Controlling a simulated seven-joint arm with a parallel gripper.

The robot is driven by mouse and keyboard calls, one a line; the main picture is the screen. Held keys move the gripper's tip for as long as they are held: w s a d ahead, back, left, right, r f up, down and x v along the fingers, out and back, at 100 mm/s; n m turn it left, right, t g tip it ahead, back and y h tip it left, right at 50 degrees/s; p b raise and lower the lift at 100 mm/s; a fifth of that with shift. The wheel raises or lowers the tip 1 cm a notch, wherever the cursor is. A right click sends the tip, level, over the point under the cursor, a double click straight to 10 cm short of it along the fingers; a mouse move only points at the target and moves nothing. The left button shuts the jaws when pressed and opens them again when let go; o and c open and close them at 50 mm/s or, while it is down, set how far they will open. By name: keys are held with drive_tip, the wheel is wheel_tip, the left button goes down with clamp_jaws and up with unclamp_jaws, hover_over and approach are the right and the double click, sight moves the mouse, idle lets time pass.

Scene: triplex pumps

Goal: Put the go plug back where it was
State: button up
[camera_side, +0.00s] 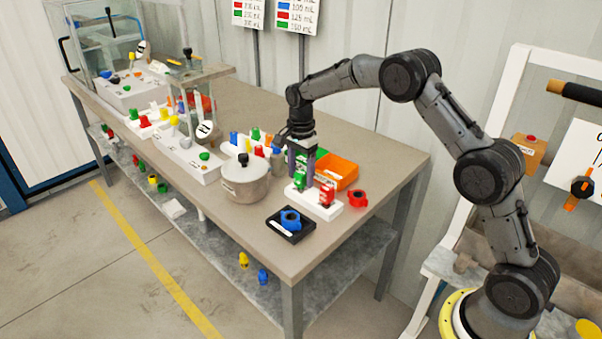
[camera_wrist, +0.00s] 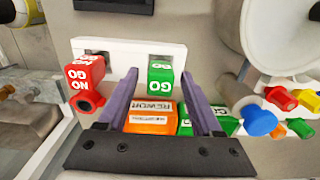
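The green go plug (camera_side: 300,181) stands upright at the left end of a white stand (camera_side: 322,208) in the side view. In the wrist view the go plug (camera_wrist: 160,73), lettered GO, lies between my fingertips. My gripper (camera_wrist: 160,72) has its purple fingers apart, with a gap on each side of the plug. In the side view my gripper (camera_side: 301,170) reaches down over the plug from above. The red no-go plug (camera_side: 326,193) stands at the stand's other end and shows left in the wrist view (camera_wrist: 84,73). How deep the go plug sits is hidden.
An orange bin (camera_side: 338,171) lettered REWORK is behind the stand, beside a green one. A red ring part (camera_side: 357,199) lies right of the stand. A blue part (camera_side: 290,219) sits on a black tray (camera_side: 275,231). A metal pot (camera_side: 245,182) stands left.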

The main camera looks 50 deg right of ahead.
sight(301, 172)
wheel_tip(301, 172, up, 12)
drive_tip(key=s+a+r+n+t, duration=0.25)
drive_tip(key=s+r+n, duration=0.25)
drive_tip(key=s+r, duration=0.35)
drive_tip(key=s+a+r+n, duration=0.2)
drive_tip(key=s+n, duration=0.3)
drive_tip(key=s, duration=0.6)
drive_tip(key=s+a+f+n+t, duration=0.1)
drive_tip(key=s+f+n, duration=0.2)
drive_tip(key=s, duration=0.5)
drive_tip(key=s+a+f+n+t, duration=0.1)
drive_tip(key=s+f+n+t, duration=0.1)
drive_tip(key=s+n, duration=0.3)
drive_tip(key=s+f, duration=0.1)
drive_tip(key=s, duration=0.3)
drive_tip(key=shift+s, duration=0.3)
